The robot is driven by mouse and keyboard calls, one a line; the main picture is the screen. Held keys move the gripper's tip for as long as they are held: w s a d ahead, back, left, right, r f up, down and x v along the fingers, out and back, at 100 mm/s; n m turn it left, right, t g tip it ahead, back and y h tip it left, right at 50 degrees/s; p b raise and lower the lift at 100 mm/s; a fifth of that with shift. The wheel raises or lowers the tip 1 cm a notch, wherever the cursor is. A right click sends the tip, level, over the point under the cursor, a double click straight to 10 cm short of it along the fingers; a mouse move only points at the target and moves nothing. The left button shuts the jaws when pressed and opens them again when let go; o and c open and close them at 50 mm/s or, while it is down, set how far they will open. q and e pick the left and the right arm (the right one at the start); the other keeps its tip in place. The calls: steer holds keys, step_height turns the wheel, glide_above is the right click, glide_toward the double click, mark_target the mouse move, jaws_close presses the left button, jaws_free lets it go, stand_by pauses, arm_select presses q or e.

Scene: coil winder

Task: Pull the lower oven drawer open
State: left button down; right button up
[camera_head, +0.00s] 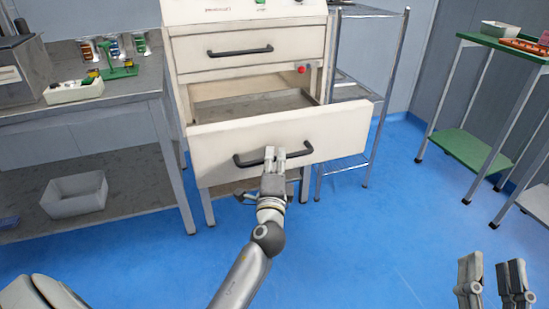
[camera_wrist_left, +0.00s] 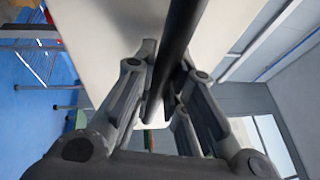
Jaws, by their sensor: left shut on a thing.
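The lower oven drawer (camera_head: 325,135) is a cream box front with a black bar handle (camera_head: 240,161), and it stands out from the oven body. Its inside shows as a grey tray behind the front. My left gripper (camera_head: 274,153) is at the middle of this handle, shut on it. In the left wrist view the dark handle bar (camera_wrist_left: 178,45) runs between the gripper's fingers (camera_wrist_left: 165,85), beside the cream drawer front. My right gripper (camera_head: 492,280) is at the bottom right, its two fingers apart with nothing between them, far from the drawer.
The upper drawer (camera_head: 250,68) of the oven is closed. A grey workbench (camera_head: 130,85) with a white bin (camera_head: 75,197) on its lower shelf stands at left. A wire rack (camera_head: 388,70) and a green-topped cart (camera_head: 470,150) stand at right. Blue floor in front is clear.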

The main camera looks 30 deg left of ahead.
arm_select(q)
steer(key=c, duration=1.5)
jaws_free()
steer(key=shift+o, duration=0.2)
steer(key=v, duration=1.2)
steer(key=shift+d+f, duration=0.1)
